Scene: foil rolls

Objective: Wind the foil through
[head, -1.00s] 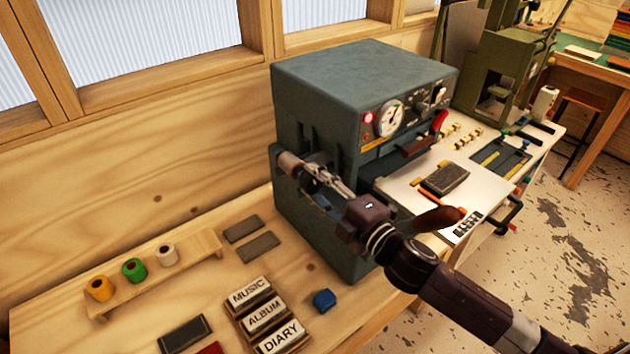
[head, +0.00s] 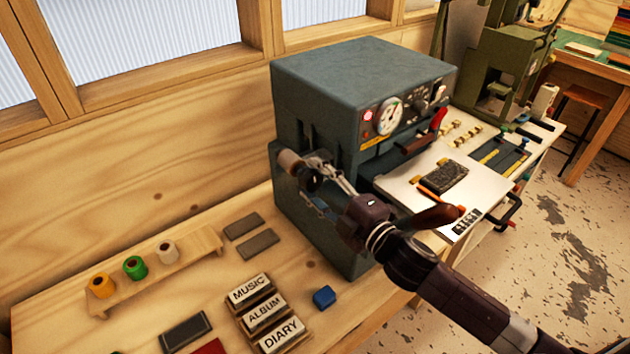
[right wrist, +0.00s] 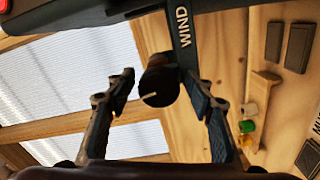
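The blue-grey machine (head: 365,70) stands on the bench. In the right wrist view, a dark bar marked WIND (right wrist: 182,28) ends beside a dark round knob (right wrist: 158,78). My right gripper (right wrist: 158,92) is open, with one finger on each side of the knob. A gap shows at the left finger; whether the right finger touches cannot be told. In the head view my right gripper (head: 318,178) is at the machine's left side, beside a brownish cylinder (head: 289,162), and partly hides what is there. The left gripper is not in view.
A wooden rack holds orange (head: 102,285), green (head: 135,267) and white (head: 168,252) rolls. Type blocks marked MUSIC, ALBUM and DIARY (head: 282,334) and a blue block (head: 324,298) lie on the bench. A dark book (head: 443,180) lies on the machine's pale plate (head: 405,193).

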